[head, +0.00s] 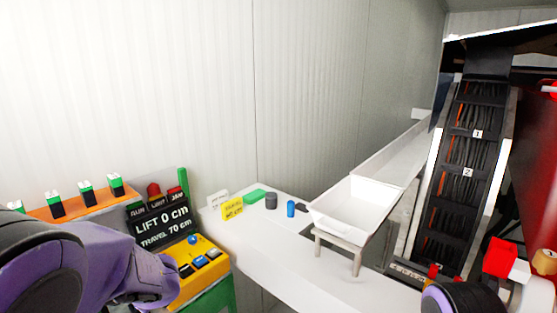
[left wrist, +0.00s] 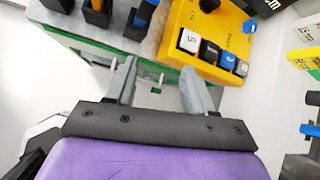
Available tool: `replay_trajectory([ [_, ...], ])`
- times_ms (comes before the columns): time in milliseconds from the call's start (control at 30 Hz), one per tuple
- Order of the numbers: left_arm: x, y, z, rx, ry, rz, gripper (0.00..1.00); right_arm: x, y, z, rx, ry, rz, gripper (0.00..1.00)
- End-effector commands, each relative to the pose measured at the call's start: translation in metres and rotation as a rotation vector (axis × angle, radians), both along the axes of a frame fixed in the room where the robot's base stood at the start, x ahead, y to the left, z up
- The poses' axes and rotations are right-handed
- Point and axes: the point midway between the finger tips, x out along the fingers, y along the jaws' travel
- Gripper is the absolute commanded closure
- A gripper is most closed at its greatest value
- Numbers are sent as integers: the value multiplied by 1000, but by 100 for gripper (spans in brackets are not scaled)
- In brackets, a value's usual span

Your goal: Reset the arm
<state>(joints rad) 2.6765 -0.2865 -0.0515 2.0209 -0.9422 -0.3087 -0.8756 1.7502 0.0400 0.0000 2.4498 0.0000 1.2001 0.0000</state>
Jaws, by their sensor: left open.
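My left arm (head: 110,265), purple and black, comes in from the lower left in the head view, in front of the control station. Its fingers are not visible there. In the left wrist view my left gripper (left wrist: 159,68) has its two grey fingers apart with nothing between them. They point toward the near edge of a yellow button box (left wrist: 205,40); I cannot tell whether they touch it. My right gripper is not visible.
A black display (head: 163,228) reads "LIFT 0 cm, TRAVEL 70 cm". The white table (head: 270,262) has clear room, a yellow card (head: 232,208) and a blue cylinder (head: 290,208). A white chute (head: 352,205) stands right.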

Motion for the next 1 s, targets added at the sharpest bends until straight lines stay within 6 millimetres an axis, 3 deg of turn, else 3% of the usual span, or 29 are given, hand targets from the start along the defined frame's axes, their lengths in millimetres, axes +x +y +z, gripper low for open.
replay_trajectory([
  [233, -2, -35, -21, -415, -153, 225, 47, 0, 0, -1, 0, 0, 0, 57],
  [333, -6, -53, -42, -658, -214, 386, 47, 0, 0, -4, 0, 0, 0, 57],
  [467, -21, -72, -87, -1027, -291, 704, 47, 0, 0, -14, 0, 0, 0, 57],
  [533, -37, -75, -125, -1245, -351, 970, 47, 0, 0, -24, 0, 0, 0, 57],
  [633, -84, -54, -198, -1501, -519, 1470, 47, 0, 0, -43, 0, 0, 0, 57],
  [733, -145, -23, -255, -1542, -721, 1834, 47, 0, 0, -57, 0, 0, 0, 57],
  [900, -257, 8, -326, -1313, -887, 2139, 47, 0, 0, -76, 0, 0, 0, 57],
  [1000, -303, 9, -352, -1181, -856, 2213, 47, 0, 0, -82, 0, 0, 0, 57],
])
